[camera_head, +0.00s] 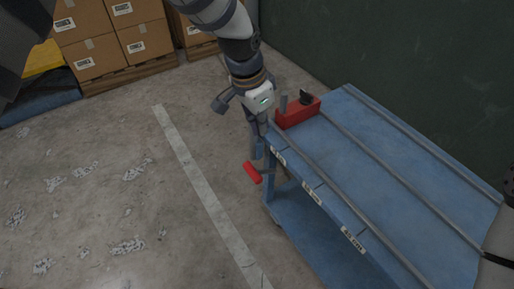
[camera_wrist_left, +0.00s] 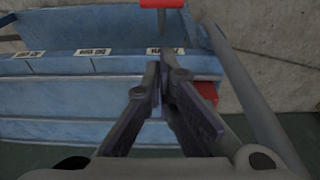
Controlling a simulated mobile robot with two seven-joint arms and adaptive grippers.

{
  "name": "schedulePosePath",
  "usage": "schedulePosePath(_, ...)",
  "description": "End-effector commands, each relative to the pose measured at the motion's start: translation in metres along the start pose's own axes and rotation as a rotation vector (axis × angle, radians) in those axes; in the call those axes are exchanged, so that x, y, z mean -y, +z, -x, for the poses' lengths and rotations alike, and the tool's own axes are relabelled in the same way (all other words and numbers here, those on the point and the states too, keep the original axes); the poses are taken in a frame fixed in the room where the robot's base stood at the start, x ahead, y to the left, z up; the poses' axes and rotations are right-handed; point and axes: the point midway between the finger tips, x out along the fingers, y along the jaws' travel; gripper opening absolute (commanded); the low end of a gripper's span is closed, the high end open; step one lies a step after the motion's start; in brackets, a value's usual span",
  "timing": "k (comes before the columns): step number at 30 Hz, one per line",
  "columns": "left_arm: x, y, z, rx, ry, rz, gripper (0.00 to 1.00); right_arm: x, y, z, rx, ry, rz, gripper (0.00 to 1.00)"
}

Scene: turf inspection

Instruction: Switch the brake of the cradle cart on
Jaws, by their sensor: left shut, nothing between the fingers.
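The blue cradle cart (camera_head: 400,165) stands at the right, with grey rails along its top. A red-gripped lever (camera_head: 252,172) sticks out from its near left end, below the deck; its red grip also shows at the top edge of the left wrist view (camera_wrist_left: 162,3). My left gripper (camera_head: 258,138) points down at the cart's left corner, above the lever and apart from its red grip. In the left wrist view its fingers (camera_wrist_left: 162,72) are together with nothing between them, in front of the labelled cart edge. Contact with the cart edge cannot be told. My right gripper is not in view.
A red block (camera_head: 298,112) with a black knob sits on the deck's far left corner, close beside my left gripper. Cardboard boxes on pallets (camera_head: 125,75) stand at the back left. A dark green wall (camera_head: 400,50) runs behind the cart. The concrete floor at left is clear.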

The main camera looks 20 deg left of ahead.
Motion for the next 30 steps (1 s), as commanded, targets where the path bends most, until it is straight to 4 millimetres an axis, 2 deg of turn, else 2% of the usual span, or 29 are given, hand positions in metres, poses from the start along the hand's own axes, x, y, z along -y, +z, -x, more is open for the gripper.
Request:
schedulePosePath(8, 0.001, -0.002, 0.003, -0.001, -0.001, -0.005, 0.0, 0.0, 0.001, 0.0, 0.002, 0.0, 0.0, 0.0)
schedulePosePath(12, 0.001, -0.002, -0.003, 0.001, 0.0, -0.005, 0.0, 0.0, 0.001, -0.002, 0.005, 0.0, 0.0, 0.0)
schedulePosePath(14, 0.0, -0.001, -0.012, 0.004, 0.002, -0.004, 0.0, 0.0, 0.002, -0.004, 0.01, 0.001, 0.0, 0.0)
schedulePosePath(26, -0.001, 0.0, -0.1, 0.005, 0.004, -0.004, 0.0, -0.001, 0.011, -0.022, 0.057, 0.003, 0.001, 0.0)
schedulePosePath(30, 0.001, 0.014, -0.112, 0.001, -0.001, -0.003, 0.0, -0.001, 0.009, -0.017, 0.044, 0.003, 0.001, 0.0)
